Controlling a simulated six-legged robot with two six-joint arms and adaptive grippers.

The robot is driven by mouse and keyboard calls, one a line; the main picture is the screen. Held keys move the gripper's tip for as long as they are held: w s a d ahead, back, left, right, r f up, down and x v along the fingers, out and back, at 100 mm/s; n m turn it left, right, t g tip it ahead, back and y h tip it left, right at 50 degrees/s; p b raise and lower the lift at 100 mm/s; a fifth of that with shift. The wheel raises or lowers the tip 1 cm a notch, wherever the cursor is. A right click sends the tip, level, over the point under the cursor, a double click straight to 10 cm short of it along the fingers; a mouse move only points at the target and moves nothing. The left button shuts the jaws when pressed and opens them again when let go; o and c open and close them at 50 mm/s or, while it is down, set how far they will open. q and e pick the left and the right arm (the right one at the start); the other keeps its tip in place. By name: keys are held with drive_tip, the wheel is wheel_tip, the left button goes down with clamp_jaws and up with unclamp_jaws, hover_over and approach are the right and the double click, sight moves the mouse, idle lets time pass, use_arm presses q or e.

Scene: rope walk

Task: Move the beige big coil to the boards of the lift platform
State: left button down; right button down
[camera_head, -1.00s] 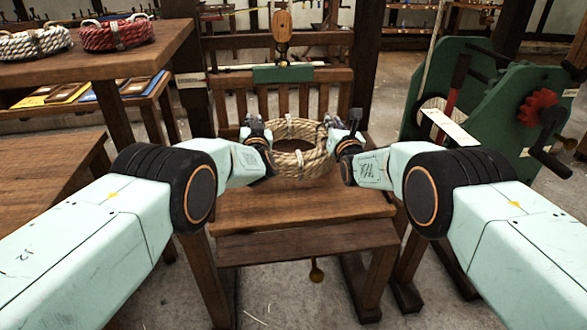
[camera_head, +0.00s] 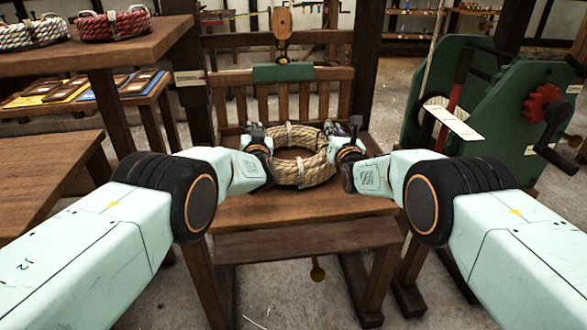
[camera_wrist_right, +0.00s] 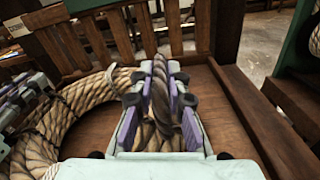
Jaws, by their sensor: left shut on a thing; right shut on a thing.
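The beige big coil (camera_head: 310,172) is a ring of thick rope bound with lighter ties. It is level between my two grippers, over the brown boards (camera_head: 300,210) of the lift platform. My left gripper (camera_head: 262,141) is shut on its left side and my right gripper (camera_head: 346,143) on its right side. In the right wrist view, the purple fingers of my right gripper (camera_wrist_right: 163,98) close on a darker rope piece at the coil's edge. The coil (camera_wrist_right: 85,108) appears low over or touching the boards (camera_wrist_right: 215,115); I cannot tell which.
A slatted back rail (camera_head: 315,103) with a green block (camera_head: 283,72) stands behind the boards. A green machine with a red gear (camera_head: 541,103) is at right. A table (camera_head: 130,58) at left bears a white coil (camera_head: 32,33) and a red coil (camera_head: 110,24).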

use_arm(q)
drive_tip(key=shift+f+b, duration=0.55)
drive_tip(key=shift+f, duration=0.05)
use_arm(e)
drive_tip(key=shift+f, duration=0.25)
use_arm(q)
drive_tip(key=c, duration=1.7)
unclamp_jaws()
drive_tip(key=shift+s, duration=0.1)
use_arm(e)
drive_tip(key=c, duration=1.7)
unclamp_jaws()
drive_tip(key=shift+f, duration=0.1)
use_arm(q)
drive_tip(key=o, duration=0.4)
drive_tip(key=shift+r, duration=0.1)
drive_tip(key=shift+c, duration=0.2)
use_arm(e)
drive_tip(key=o, duration=0.3)
drive_tip(key=shift+s, duration=0.1)
drive_tip(key=shift+o, duration=0.3)
drive_tip(key=shift+f, duration=0.15)
use_arm(q)
drive_tip(key=shift+s, duration=0.1)
drive_tip(key=shift+s+d, duration=0.4)
drive_tip(key=shift+s, duration=1.55)
drive_tip(key=shift+s+d, duration=0.4)
drive_tip(key=shift+s, duration=1.5)
drive_tip(key=shift+s+d, duration=0.4)
drive_tip(key=shift+s, duration=1.55)
